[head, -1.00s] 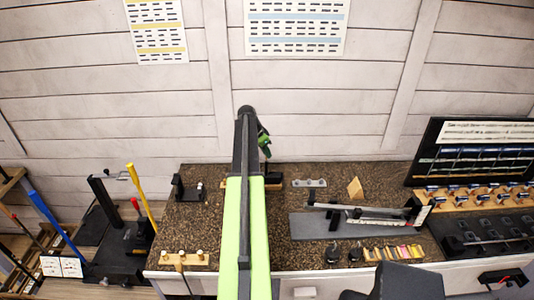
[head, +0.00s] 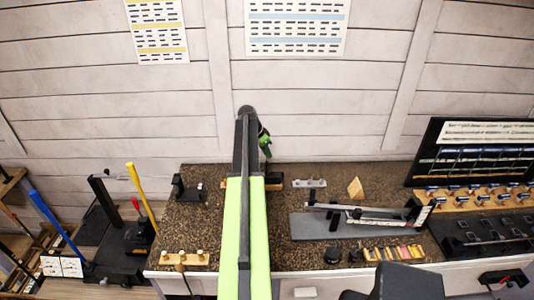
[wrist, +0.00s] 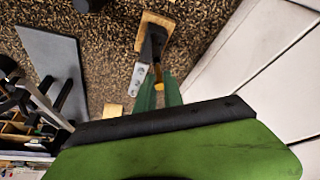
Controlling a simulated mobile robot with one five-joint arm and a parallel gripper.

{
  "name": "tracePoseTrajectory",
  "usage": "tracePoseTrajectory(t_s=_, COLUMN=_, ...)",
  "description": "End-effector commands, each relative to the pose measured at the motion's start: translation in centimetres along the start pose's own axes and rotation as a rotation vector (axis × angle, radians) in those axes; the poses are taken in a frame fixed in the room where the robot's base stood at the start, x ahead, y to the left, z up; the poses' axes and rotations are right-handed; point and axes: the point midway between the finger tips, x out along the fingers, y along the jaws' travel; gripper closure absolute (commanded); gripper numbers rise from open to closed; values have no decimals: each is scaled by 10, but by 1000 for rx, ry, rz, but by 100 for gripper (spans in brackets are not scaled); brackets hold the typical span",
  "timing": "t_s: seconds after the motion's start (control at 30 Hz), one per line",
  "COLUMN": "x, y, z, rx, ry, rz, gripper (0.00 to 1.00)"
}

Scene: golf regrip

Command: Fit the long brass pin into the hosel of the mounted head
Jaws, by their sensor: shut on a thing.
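My gripper (wrist: 158,90) has green fingers shut on a brass pin (wrist: 158,73), whose short visible part sticks out past the fingertips in the wrist view. The dark mounted head (wrist: 152,42) on its wooden base (wrist: 158,18) is just beyond the pin. I cannot tell whether the pin touches the hosel or is inside it. In the head view, my arm covers most of the mount; an end of the wooden base (head: 224,185) shows left of the arm. Part of my green gripper (head: 265,144) shows right of the arm's end.
A grey metal block with holes (head: 310,183) lies close right of the mount. A black stand (head: 187,188) is left. The plank wall is behind the bench.

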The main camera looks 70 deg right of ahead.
Motion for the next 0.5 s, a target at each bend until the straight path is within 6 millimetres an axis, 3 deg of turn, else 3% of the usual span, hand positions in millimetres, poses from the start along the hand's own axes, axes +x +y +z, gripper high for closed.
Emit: tracePoseTrajectory(t_s=0.5, x=11, y=0, z=3, rx=1, ry=0, rz=0, gripper=100)
